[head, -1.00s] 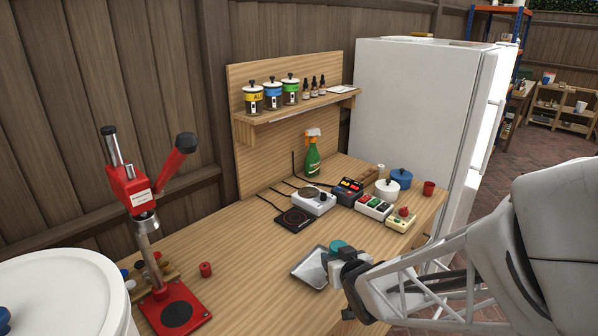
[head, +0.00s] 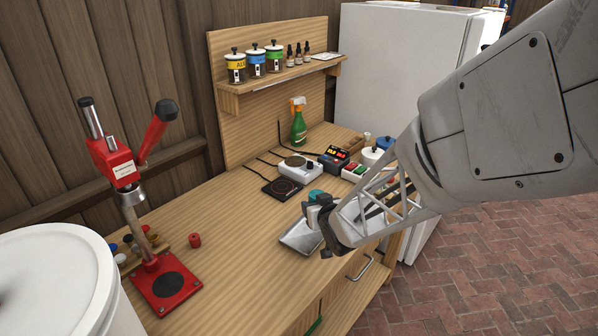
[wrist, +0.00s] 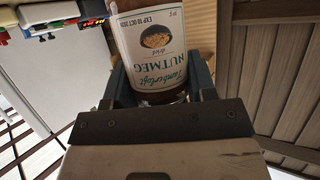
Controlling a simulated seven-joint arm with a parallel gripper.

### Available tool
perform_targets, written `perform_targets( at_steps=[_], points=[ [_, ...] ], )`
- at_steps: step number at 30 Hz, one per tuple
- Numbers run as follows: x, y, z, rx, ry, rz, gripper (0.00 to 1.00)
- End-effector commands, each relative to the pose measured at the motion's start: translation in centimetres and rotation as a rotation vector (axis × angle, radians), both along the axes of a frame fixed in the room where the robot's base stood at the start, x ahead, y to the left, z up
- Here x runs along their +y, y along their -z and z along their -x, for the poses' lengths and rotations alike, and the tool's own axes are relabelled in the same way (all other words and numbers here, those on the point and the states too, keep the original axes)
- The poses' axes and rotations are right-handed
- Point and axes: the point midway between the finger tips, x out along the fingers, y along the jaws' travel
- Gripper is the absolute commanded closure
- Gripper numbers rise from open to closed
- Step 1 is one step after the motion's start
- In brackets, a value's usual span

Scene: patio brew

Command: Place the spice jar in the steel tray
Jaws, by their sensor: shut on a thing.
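The spice jar (wrist: 152,45), with a white label reading "NUTMEG", is between my gripper's fingers in the wrist view. In the head view its teal lid (head: 316,195) shows at my gripper (head: 318,212); the rest of the jar is mostly hidden. My gripper is shut on the jar. The steel tray (head: 297,239) lies on the wooden bench near its front edge, partly hidden behind my gripper and arm. The jar appears over or just behind the tray; its height above it is hard to tell.
A hot plate (head: 283,188), a white scale-like device (head: 296,168) and a green spray bottle (head: 299,124) stand behind the tray.

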Motion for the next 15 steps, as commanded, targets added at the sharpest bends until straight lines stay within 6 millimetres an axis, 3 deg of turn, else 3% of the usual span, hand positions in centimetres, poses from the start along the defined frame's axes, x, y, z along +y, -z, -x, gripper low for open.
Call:
perform_targets(
  at_steps=[15],
  points=[
    [0.0,3.5,0.0,0.001,0.0,0.0,0.75]
  ],
)
